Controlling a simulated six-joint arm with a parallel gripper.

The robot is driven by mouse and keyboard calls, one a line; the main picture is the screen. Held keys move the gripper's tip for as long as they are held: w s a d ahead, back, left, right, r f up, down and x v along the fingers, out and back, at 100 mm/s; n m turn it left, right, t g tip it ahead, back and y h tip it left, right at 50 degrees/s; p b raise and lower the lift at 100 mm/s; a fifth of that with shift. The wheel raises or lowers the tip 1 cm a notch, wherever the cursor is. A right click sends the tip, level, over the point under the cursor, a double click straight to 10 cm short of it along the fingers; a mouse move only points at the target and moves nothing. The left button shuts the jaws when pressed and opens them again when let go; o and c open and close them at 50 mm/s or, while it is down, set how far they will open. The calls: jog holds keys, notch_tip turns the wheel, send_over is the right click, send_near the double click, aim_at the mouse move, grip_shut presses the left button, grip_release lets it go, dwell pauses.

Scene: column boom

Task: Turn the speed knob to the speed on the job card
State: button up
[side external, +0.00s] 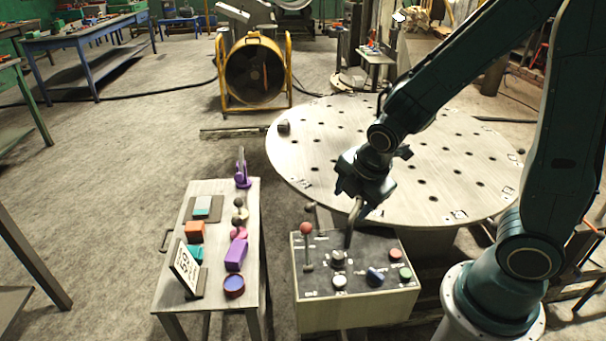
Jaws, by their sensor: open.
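A control box (350,306) stands in front of the round table. Its dark sloped top carries a black knob (338,258) and a blue knob (375,275). The panel labels are too small to read, so I cannot tell which is the speed knob or where it points. A white job card (186,265) leans tilted on the side table; its large dark figures look like 59, but I am not sure. My gripper (352,232) is open and empty, pointing down over the panel's rear, behind and slightly right of the black knob. Contact with the panel cannot be told.
The panel also holds a red-ball lever (306,240), a white button (339,282), a red button (395,254) and a green button (405,273). The side table (217,294) at left bears several small coloured objects. The perforated round table (450,165) lies behind, largely clear.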

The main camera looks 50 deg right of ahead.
aim_at(339, 255)
notch_tip(339, 255, down, 12)
jog(key=n+h, duration=0.1)
jog(key=n, duration=0.9)
jog(key=shift+w+d+r+n+g, duration=0.15)
jog(key=shift+w+d+n+g, duration=0.15)
jog(key=shift+d, duration=0.05)
jog(key=shift+f, duration=0.2)
jog(key=shift+x, duration=6.7)
jog(key=shift+d, duration=0.15)
jog(key=c, duration=1)
